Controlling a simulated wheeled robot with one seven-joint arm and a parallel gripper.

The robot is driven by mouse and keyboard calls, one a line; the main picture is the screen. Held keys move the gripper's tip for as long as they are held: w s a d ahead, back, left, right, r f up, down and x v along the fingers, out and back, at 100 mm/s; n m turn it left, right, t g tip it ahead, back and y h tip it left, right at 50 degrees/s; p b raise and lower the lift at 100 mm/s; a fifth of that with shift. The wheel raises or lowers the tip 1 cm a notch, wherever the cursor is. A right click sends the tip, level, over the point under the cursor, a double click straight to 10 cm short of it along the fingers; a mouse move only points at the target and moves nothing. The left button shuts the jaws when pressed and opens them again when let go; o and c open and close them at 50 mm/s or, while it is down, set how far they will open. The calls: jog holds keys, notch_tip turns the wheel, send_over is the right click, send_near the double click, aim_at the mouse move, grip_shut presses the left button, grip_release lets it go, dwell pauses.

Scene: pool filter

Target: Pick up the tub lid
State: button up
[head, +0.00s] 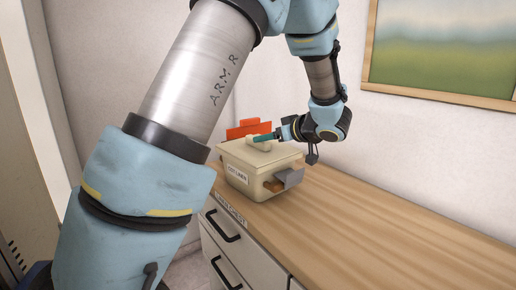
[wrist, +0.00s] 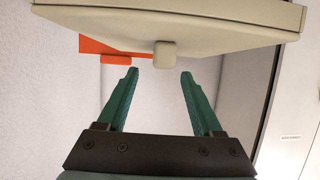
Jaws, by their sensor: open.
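The cream tub (head: 240,180) stands on the wooden top with a label on its front. Its lid (head: 275,156) lies on it and has a pale knob (head: 258,146) on top. In the wrist view the lid (wrist: 170,22) fills the upper edge, with its knob (wrist: 165,54) pointing down in the picture. My gripper (wrist: 159,71) is open, with its green fingers to either side of the knob's line. The knob shows just past the fingertips, with nothing held. In the head view my gripper (head: 258,138) is at the knob; contact cannot be told.
An orange-red object (head: 248,128) stands behind the tub and also shows in the wrist view (wrist: 105,47). Grey and brown pieces (head: 286,180) stick out at the tub's right side. The wooden top (head: 400,220) is clear to the right. A framed picture (head: 440,50) hangs behind.

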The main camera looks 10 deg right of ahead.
aim_at(258, 146)
jog(key=p+x, duration=0.1)
jog(key=x, duration=0.4)
jog(key=shift+a, duration=0.15)
jog(key=shift+c, duration=0.3)
grip_shut()
